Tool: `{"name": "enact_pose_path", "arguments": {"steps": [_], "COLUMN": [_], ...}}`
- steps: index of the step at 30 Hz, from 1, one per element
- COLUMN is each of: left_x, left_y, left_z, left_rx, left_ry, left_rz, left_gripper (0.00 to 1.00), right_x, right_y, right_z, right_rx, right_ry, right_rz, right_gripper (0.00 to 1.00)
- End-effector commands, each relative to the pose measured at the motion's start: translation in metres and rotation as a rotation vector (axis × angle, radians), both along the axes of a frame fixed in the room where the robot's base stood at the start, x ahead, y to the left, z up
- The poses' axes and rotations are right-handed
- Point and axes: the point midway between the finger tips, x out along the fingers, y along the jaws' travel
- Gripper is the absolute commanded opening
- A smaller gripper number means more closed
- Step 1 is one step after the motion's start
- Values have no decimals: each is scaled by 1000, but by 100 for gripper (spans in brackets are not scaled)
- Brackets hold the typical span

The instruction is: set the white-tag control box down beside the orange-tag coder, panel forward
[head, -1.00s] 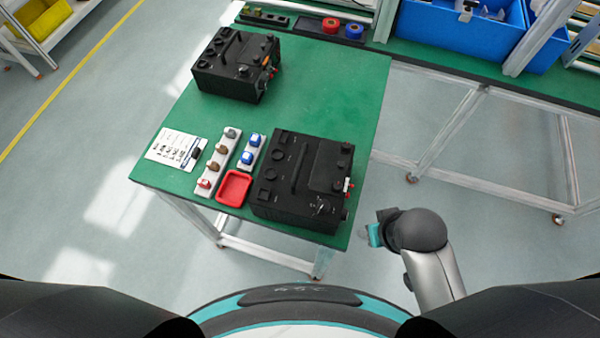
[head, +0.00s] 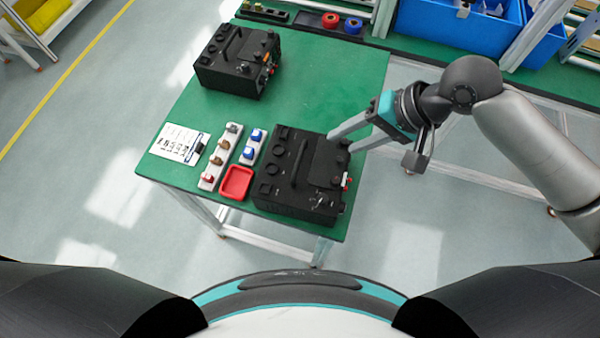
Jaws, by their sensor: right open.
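A black box with a small white and red tag (head: 300,180) sits at the near right of the green table, its handle up and knobs on top. A second black box with an orange tag (head: 238,62) sits at the table's far left. My right gripper (head: 340,142) is open and empty, its two fingers pointing left at the far right corner of the near box. Whether the fingertips touch the box I cannot tell. My left gripper is out of view.
A red tray (head: 236,183), white strips with connectors (head: 219,158) and a paper sheet (head: 180,143) lie left of the near box. Blue bins (head: 440,28) stand on a bench at the back right. The green table (head: 325,85) is clear between and right of the boxes.

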Motion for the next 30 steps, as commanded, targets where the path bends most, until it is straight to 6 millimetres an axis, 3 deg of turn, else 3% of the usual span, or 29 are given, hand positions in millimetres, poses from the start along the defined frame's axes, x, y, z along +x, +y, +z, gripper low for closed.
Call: {"name": "enact_pose_path", "arguments": {"steps": [5, 15, 23, 30], "left_x": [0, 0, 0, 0], "left_y": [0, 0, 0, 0], "left_z": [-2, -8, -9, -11], "left_rx": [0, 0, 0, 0], "left_ry": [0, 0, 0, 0], "left_rz": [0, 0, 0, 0], "left_gripper": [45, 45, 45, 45], "right_x": [3, 13, 15, 19], "right_y": [11, 47, 57, 78], "right_z": [-17, -72, -87, -114], "right_rx": [7, 6, 3, 4], "right_ry": [14, 11, 9, 11], "right_rz": [-9, -9, -7, -8], "right_gripper": [48, 48, 48, 48]}}
